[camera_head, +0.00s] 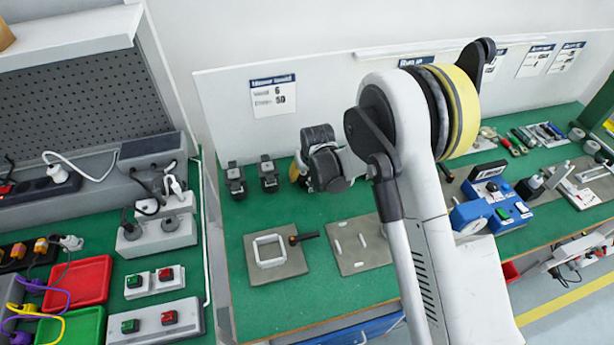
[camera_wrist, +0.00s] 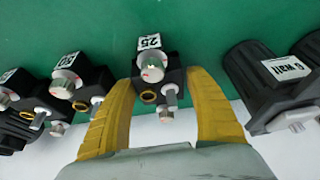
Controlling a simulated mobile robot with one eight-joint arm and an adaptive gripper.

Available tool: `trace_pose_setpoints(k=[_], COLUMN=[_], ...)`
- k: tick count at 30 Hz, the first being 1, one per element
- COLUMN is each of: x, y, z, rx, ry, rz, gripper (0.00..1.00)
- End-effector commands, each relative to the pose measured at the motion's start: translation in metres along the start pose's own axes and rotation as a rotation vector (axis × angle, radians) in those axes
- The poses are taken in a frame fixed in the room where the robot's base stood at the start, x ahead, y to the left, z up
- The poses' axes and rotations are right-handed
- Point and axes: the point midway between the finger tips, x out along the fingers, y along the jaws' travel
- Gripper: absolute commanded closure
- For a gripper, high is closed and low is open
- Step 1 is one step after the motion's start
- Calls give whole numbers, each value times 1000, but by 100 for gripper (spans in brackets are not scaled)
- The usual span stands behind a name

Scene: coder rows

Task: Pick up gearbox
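My gripper shows in the wrist view with two yellow fingers (camera_wrist: 162,88), spread apart. A small black block (camera_wrist: 173,76) with a silver knob, a brass ring and a white label reading 25 lies between the fingertips. I cannot tell whether either finger touches it. No label in view names a gearbox, but this block may be it. In the head view my gripper is mostly hidden by my arm; a bit of yellow finger shows just right of two dark units, a left one (camera_head: 235,181) and a right one (camera_head: 268,174).
Similar labelled blocks (camera_wrist: 84,82) stand close on the left in the wrist view. A black ribbed unit (camera_wrist: 262,83) stands on the right.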

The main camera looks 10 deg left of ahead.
Motion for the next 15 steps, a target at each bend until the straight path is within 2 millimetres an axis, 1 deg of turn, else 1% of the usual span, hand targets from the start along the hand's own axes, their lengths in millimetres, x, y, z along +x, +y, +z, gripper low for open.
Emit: trace_pose_setpoints(k=[1,2,3,4,15], x=[0,0,0,0,-2], y=[0,0,0,0,0], z=[0,0,0,0,-1], rx=[0,0,0,0,0], ry=[0,0,0,0,0], rz=[0,0,0,0,0], gripper=[52,61,74,81,81])
